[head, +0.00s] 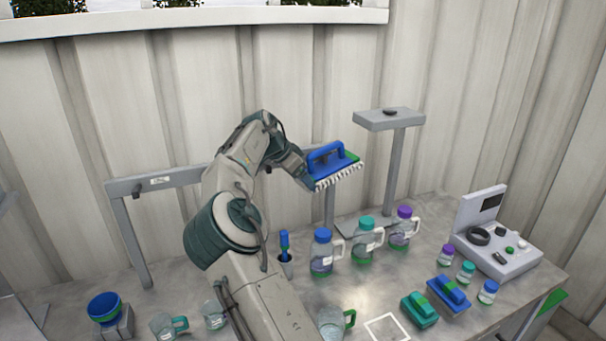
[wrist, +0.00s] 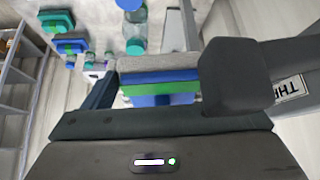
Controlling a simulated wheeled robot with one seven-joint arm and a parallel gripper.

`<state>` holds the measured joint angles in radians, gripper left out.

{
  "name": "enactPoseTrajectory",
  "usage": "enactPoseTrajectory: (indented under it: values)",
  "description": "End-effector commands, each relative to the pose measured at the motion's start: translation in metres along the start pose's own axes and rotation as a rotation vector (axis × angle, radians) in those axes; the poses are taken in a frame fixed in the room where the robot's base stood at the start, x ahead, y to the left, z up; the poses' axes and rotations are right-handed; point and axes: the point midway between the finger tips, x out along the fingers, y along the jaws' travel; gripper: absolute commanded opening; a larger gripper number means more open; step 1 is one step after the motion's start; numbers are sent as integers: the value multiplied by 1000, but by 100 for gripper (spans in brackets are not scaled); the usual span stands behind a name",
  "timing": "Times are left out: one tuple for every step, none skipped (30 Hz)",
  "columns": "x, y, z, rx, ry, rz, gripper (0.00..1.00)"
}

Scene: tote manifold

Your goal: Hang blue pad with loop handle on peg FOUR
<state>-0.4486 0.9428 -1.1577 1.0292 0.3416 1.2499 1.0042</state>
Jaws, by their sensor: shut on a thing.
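The blue pad (head: 326,166) has a raised blue loop handle, a green part and a pale fringed underside. My gripper (head: 308,176) is shut on it and holds it up in the air, in front of the right part of the peg rail (head: 180,178). In the wrist view the blue and green pad (wrist: 160,88) lies between the dark fingers of my gripper (wrist: 165,80). A label beginning "THR" (wrist: 291,88) shows on the rail beside the right finger. One dark peg (head: 137,190) shows at the rail's left end. My arm and the pad hide much of the rail; peg FOUR cannot be made out.
Several bottles (head: 322,252) stand on the bench below the pad. A grey T-shaped stand (head: 389,119) rises to the right. Green and blue blocks (head: 419,309), small jars and a control box (head: 497,255) are at right. Mugs (head: 165,326) and a blue bowl (head: 104,306) are at front left.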

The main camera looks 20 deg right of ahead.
Motion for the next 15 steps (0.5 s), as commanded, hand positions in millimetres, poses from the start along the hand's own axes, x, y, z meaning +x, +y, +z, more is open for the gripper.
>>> enactPoseTrajectory:
  values:
    - [-2,-2,-3,0,2,1,50]
    - [-2,-4,-3,0,2,1,50]
    - [-2,-6,-3,1,2,0,50]
    - [-1,-8,-3,1,2,0,50]
    - [-1,-9,-3,1,2,1,50]
    - [0,-11,-3,0,1,1,50]
    - [0,-12,-3,0,1,1,50]
    - [0,-14,-3,0,1,0,50]
    - [0,-16,-3,-1,2,0,50]
    - [1,-17,-3,-1,2,1,50]
    - [2,-19,-3,-2,1,1,50]
    - [2,-20,-3,-2,1,1,50]
    - [3,-22,-3,-2,0,0,50]
    - [3,-23,-3,-2,0,-1,50]
    - [6,-26,-1,-3,0,-3,50]
